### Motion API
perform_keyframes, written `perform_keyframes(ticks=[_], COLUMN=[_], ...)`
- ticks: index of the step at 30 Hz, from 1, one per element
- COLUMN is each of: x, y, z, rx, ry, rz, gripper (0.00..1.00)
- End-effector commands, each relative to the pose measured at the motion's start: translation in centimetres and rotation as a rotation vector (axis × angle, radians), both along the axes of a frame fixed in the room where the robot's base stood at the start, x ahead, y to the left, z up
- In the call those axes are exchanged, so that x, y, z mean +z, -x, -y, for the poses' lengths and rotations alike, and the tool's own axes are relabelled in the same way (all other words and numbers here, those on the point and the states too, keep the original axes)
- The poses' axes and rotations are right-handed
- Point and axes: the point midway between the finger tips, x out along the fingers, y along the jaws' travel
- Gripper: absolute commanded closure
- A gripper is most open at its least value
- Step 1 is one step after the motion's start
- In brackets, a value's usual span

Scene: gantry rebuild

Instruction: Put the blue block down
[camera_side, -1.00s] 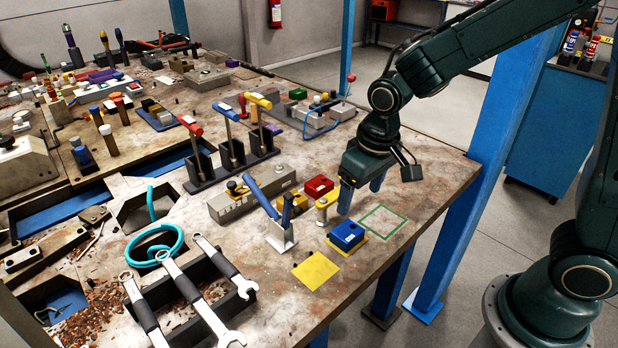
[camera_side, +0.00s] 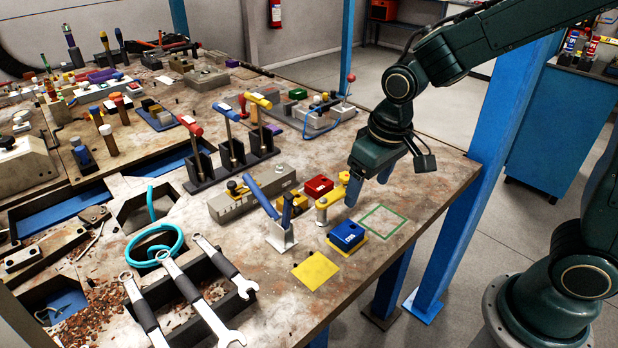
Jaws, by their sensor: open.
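The blue block (camera_side: 347,236) sits on a yellow pad near the right part of the table. My gripper (camera_side: 368,184) is above and behind it, open and empty, with its two blue fingers pointing down. The fingers are apart from the block. A green square outline (camera_side: 384,221) is marked on the table just right of the block and is empty. A bare yellow square (camera_side: 315,270) lies in front of the block.
A yellow-topped clamp (camera_side: 331,197) and a red block (camera_side: 319,186) stand close behind and left of the blue block. A blue-handled clamp (camera_side: 279,232) stands to the left. The table's edge runs along the right, with a blue post (camera_side: 449,240) beyond.

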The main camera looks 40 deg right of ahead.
Motion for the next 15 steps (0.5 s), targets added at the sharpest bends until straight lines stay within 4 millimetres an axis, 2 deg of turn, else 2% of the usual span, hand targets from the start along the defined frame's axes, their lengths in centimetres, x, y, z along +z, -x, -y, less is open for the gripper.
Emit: perform_keyframes(ticks=[9,15], x=[5.1,7.7], y=[3.8,6.8], z=[2.0,3.3], rx=[-0.002,-0.003], ry=[-0.012,-0.013], rz=[0.096,0.158], gripper=[0.24,0.24])
